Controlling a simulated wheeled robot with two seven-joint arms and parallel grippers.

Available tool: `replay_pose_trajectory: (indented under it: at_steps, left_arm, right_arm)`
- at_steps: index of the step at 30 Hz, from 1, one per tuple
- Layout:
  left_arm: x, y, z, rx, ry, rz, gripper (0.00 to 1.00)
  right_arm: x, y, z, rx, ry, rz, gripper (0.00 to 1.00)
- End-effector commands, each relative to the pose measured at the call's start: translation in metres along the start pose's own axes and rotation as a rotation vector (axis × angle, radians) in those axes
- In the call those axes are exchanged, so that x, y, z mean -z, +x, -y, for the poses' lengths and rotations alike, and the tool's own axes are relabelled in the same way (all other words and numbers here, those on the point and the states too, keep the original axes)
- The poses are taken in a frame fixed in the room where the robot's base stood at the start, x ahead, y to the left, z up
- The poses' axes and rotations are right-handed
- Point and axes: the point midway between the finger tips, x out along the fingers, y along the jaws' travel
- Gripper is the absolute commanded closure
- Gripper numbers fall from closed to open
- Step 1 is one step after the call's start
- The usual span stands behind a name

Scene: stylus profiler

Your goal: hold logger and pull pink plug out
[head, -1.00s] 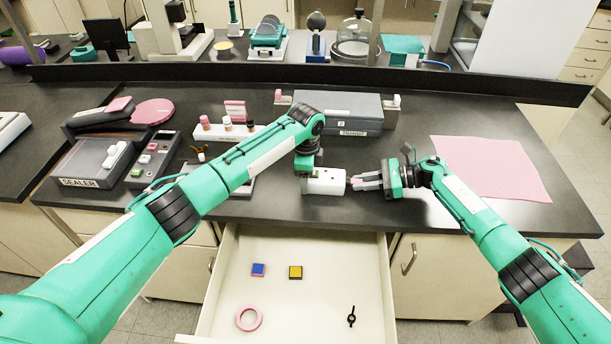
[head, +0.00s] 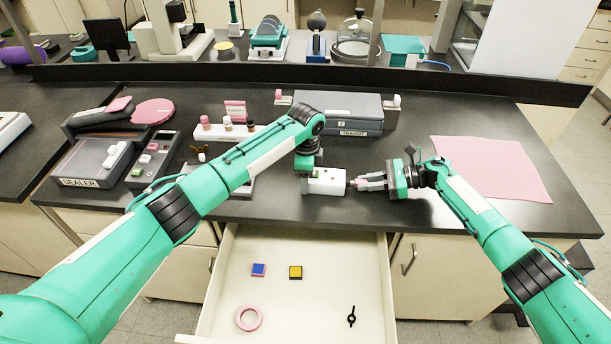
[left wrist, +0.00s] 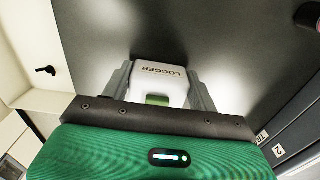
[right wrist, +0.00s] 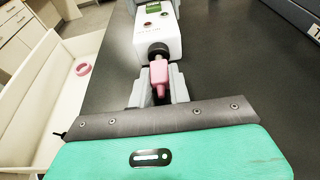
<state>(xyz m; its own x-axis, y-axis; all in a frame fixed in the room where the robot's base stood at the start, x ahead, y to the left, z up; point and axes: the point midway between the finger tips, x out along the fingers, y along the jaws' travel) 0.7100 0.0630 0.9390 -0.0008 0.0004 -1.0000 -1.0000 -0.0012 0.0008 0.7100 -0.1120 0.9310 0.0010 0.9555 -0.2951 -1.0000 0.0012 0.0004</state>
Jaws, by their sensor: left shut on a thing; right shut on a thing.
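The white logger (head: 327,182) lies on the dark bench just behind the open drawer. In the left wrist view, its "LOGGER" label (left wrist: 161,70) faces the camera. My left gripper (left wrist: 160,90) is shut on the logger, a finger on each side. My right gripper (head: 368,181) is shut on the pink plug (right wrist: 159,78) at the logger's right end. In the right wrist view, the plug's front meets a black round part (right wrist: 158,50) at the logger's end. I cannot tell how deep the plug sits.
The open drawer (head: 300,240) holds a pink ring (head: 249,318), blue and yellow blocks and a small black part. A grey transit case (head: 340,110) stands behind the logger. A sealer (head: 90,165) is at left. A pink mat (head: 490,168) lies at right, with bare bench around it.

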Motion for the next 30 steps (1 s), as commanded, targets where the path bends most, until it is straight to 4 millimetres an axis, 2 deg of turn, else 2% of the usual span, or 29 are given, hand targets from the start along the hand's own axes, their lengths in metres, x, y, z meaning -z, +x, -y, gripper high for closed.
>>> replay_pose_trajectory:
  at_steps: [18,30]
  left_arm:
    - [0.001,0.0,0.0,0.0,0.001,0.0,0.95]
    - [0.0,0.0,0.0,0.0,0.001,0.0,0.95]
  right_arm:
    - [0.009,-0.029,0.0,0.0,0.001,0.0,1.0]
    - [0.009,-0.03,0.0,0.0,0.0,0.0,1.0]
